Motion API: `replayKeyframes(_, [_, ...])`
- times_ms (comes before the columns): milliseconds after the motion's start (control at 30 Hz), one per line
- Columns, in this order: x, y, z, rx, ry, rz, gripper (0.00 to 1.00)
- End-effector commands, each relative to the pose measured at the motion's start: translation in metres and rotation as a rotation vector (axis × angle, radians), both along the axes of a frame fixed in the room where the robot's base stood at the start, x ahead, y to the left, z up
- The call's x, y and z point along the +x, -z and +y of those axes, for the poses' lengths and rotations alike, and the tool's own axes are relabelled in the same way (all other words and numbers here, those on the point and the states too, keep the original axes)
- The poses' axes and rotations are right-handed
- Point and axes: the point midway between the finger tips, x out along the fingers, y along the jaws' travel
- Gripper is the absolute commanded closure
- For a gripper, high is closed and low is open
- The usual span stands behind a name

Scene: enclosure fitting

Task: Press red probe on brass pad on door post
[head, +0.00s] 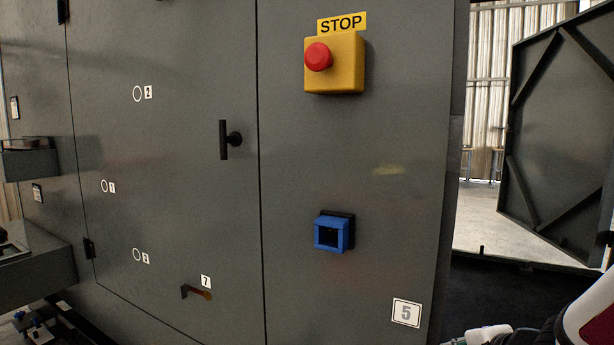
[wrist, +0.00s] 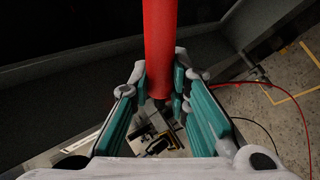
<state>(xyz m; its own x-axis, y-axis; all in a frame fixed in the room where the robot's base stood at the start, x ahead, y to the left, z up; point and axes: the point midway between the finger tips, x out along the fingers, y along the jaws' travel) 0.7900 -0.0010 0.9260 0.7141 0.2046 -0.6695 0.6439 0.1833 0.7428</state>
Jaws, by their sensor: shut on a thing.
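The red probe (wrist: 159,50) shows in the wrist view as a thick red rod running up and out of the top of the picture. My gripper (wrist: 161,80) has its green-padded fingers on both sides of the probe and is shut on it. The probe's far end is out of view. I cannot make out a brass pad on a door post in either view.
A grey cabinet (head: 350,135) fills most of the head view, with a yellow stop box (head: 348,65), a blue hooded socket (head: 330,233) and a black handle (head: 229,139). An open door panel (head: 555,130) stands at right. A red cable (wrist: 255,83) shows in the wrist view.

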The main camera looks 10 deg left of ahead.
Motion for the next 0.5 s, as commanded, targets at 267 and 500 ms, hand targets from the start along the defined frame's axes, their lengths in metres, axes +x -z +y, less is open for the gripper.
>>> replayKeyframes(267, [-0.032,-0.051,0.001,0.001,-0.020,-0.002,1.00])
replayKeyframes(500, [-0.060,-0.105,0.001,0.001,-0.021,-0.001,1.00])
